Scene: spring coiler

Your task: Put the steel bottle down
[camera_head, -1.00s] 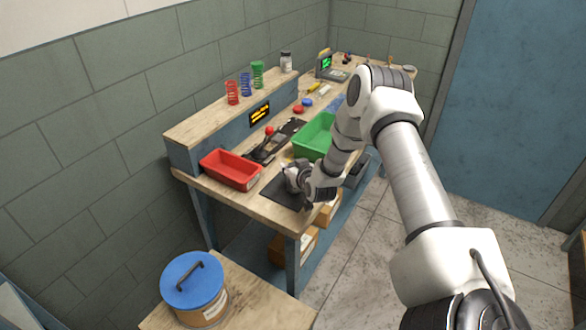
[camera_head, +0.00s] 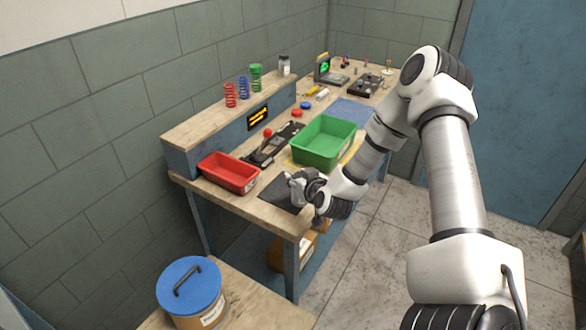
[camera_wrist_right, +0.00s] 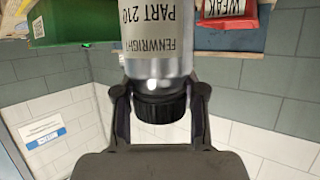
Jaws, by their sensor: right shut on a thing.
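The steel bottle (camera_wrist_right: 158,66) shows large in the right wrist view. It has a grey metal body with dark print reading "FENWRIGHT PART 210" and a black cap (camera_wrist_right: 160,104). My right gripper (camera_wrist_right: 160,90) is shut on it around the cap end, a finger on each side. In the head view my right gripper (camera_head: 298,188) is low over the dark mat (camera_head: 275,193) at the bench's near end. The bottle is hard to make out there, and I cannot tell whether its base touches the mat. My left gripper is not in view.
A red bin (camera_head: 229,172) stands left of the mat and a green bin (camera_head: 322,143) behind it. A press with a red knob (camera_head: 267,133) sits between them. Coloured springs (camera_head: 244,87) and a jar (camera_head: 284,65) stand on the raised shelf. A blue-lidded drum (camera_head: 189,285) stands in front.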

